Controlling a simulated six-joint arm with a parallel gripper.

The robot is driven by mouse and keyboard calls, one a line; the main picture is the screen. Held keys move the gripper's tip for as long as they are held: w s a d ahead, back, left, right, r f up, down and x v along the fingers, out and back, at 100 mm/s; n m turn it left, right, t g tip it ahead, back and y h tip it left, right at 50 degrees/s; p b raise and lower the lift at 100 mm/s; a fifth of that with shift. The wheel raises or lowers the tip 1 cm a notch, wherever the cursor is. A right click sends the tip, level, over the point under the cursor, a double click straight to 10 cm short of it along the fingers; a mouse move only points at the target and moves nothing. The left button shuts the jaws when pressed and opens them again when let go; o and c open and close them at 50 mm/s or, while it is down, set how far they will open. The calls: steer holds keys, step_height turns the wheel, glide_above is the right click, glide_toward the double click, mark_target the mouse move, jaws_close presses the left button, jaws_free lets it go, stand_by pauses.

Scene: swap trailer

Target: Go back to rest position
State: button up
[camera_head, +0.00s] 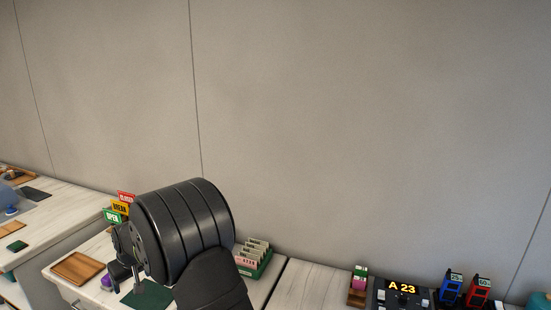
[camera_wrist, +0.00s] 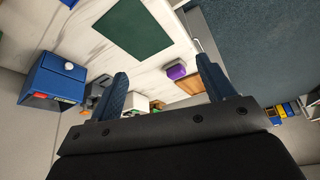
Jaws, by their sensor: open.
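My gripper (camera_wrist: 160,70) shows in the wrist view with its two blue-grey fingers spread wide apart and nothing held between them. In the head view my large dark wrist covers part of the pale counter, and my gripper (camera_head: 124,266) is partly hidden at its left side. It is above the counter, near a dark green mat (camera_head: 150,294). The mat (camera_wrist: 137,28) also shows in the wrist view, beyond the fingertips. A purple object (camera_head: 106,281) is beside the gripper; a purple item (camera_wrist: 176,72) shows between the fingers in the wrist view.
A wooden tray (camera_head: 76,267) lies left of my gripper. Coloured signs (camera_head: 120,206) stand behind it. A green box of cards (camera_head: 256,259) is to the right. A blue box (camera_wrist: 54,82) shows left in the wrist view.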

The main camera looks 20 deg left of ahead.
steer(key=w+d+m, duration=0.1)
steer(key=w+d, duration=0.4)
steer(key=w, duration=0.1)
steer(key=shift+w+d+m+t, duration=0.15)
steer(key=shift+w+m+t, duration=0.15)
steer(key=shift+w, duration=0.1)
steer(key=shift+o, duration=0.5)
steer(key=o, duration=0.5)
steer(key=shift+c, duration=0.2)
